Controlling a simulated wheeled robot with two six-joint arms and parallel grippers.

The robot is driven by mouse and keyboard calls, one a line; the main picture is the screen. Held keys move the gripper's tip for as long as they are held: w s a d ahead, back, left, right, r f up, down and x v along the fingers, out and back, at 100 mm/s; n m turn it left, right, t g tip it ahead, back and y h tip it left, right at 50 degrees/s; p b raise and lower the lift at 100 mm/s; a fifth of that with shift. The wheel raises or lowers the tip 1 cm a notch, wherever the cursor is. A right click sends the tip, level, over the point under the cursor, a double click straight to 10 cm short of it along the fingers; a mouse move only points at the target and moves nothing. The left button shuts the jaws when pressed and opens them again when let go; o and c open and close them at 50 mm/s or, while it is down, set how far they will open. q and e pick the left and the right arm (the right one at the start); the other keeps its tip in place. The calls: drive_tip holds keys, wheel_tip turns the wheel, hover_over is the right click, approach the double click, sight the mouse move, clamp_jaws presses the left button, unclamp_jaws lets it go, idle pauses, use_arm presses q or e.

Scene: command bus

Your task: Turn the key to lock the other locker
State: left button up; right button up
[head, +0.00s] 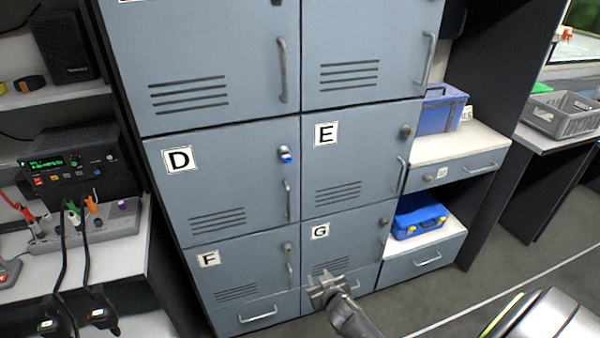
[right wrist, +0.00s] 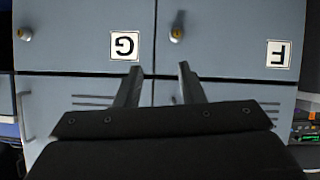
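Grey-blue lockers stand ahead in the head view. A blue key (head: 286,157) sits in the lock of locker D (head: 238,180). Locker E (head: 360,155) shows a bare round lock (head: 406,131) at its upper right. All doors look closed. My right gripper (head: 324,287) is in front of locker G (head: 320,252), low in the head view. In the upside-down right wrist view its two fingers (right wrist: 158,72) are apart with nothing between them. The label of G and the lock of F (right wrist: 176,30) show beyond them. My left gripper is not in view.
A shelf with a radio (head: 75,160) and a power strip (head: 90,225) with cables stands at the left. Shelves at the right hold a blue crate (head: 440,112) and a blue case (head: 418,218). A grey basket (head: 565,113) sits farther right.

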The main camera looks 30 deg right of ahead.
drive_tip(key=w+r+t+p, duration=0.1)
drive_tip(key=w+r, duration=0.2)
drive_tip(key=r, duration=0.4)
drive_tip(key=w+r+t+p, duration=0.1)
drive_tip(key=w+r+t, duration=0.15)
drive_tip(key=r, duration=0.45)
drive_tip(key=m+t+h+p, duration=0.1)
drive_tip(key=t+p, duration=0.1)
drive_tip(key=t, duration=0.1)
approach(289, 162)
drive_tip(key=shift+x, duration=2.7)
use_arm(q)
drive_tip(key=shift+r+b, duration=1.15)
drive_tip(key=shift+b, duration=0.2)
use_arm(e)
drive_tip(key=shift+x, duration=2.15)
